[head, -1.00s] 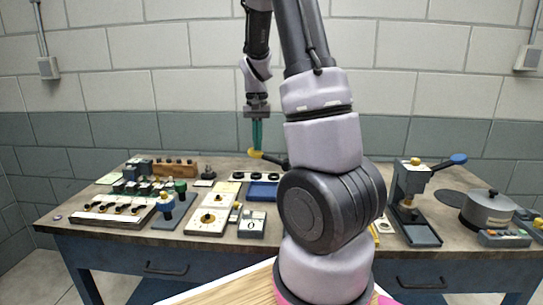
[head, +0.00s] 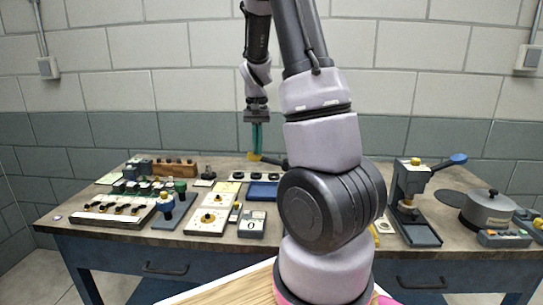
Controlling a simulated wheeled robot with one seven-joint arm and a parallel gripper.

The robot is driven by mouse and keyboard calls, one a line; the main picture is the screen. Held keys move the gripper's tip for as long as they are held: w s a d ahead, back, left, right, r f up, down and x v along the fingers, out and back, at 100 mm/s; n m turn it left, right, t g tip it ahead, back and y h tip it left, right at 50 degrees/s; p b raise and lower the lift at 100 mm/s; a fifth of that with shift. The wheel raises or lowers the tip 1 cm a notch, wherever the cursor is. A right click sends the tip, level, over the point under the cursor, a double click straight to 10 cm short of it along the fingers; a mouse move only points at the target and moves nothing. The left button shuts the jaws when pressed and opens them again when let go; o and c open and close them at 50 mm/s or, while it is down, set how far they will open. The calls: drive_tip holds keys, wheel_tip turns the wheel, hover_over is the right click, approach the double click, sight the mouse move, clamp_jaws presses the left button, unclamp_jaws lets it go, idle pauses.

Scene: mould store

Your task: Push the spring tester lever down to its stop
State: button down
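A dark lever with a yellow end (head: 255,157) reaches out to the left from behind my arm, at the back middle of the bench. I take it for the spring tester lever; the body it belongs to is hidden behind my arm. My gripper (head: 257,149) points straight down over the yellow end, its teal fingers close together with nothing seen between them. The fingertips are at the yellow end and seem to touch it. The lever slopes only slightly in this view.
The bench (head: 140,240) holds a press with a blue-tipped handle (head: 458,159) and a lidded pot (head: 488,208) at right. My arm hides the bench's middle.

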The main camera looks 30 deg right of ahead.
sight(258, 161)
drive_tip(key=shift+f, duration=1)
idle(0.4)
drive_tip(key=shift+f, duration=0.95)
idle(0.6)
drive_tip(key=shift+f, duration=0.45)
drive_tip(key=shift+s+f, duration=0.15)
drive_tip(key=shift+f, duration=0.1)
idle(0.7)
